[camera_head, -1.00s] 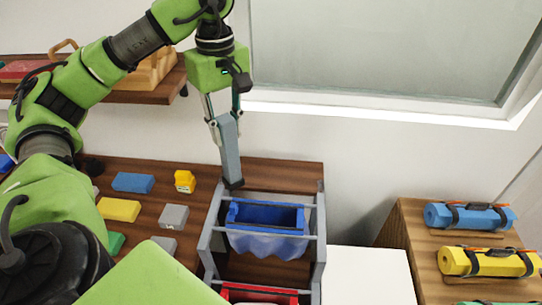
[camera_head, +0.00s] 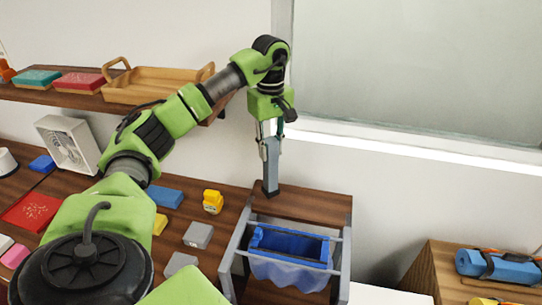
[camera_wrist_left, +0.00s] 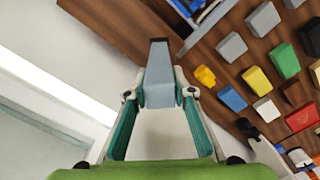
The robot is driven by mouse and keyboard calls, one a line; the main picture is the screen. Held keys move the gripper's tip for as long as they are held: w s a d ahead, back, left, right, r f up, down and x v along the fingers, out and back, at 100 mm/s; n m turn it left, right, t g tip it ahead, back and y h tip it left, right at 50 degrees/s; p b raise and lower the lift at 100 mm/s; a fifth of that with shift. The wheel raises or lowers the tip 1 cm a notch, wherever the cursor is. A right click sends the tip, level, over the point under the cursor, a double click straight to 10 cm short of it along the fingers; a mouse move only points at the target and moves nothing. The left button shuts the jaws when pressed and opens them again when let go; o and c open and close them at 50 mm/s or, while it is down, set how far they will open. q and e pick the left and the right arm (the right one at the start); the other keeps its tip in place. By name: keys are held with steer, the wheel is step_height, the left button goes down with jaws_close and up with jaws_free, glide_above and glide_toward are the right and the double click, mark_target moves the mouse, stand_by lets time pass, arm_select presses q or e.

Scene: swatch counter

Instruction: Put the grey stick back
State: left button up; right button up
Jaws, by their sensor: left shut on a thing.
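A grey stick (camera_head: 271,163) with a dark end hangs upright from my left gripper (camera_head: 270,138), which is shut on its upper part. Its lower end is over the back of the counter, just behind the grey rack (camera_head: 240,232); I cannot tell whether it touches the wood. In the left wrist view the grey stick (camera_wrist_left: 159,75) points away between the fingers of my left gripper (camera_wrist_left: 159,102). Two grey blocks (camera_head: 198,235) lie on the counter left of the rack. My right gripper is not in view.
A blue bin (camera_head: 290,243) hangs in the rack. A yellow object (camera_head: 212,202) and a blue block (camera_head: 165,196) stand left of it. A shelf with a wooden tray (camera_head: 150,88) is at the back left. A side table (camera_head: 440,275) holds rolled mats (camera_head: 500,266).

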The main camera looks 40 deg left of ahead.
mark_target(271, 168)
arm_select(q)
steer(key=f+p, duration=0.2)
steer(key=f, duration=0.1)
steer(key=shift+w+a, duration=0.1)
steer(key=shift+w, duration=0.2)
steer(key=shift+f, duration=0.4)
steer(key=o, duration=1)
steer(key=shift+f, duration=0.15)
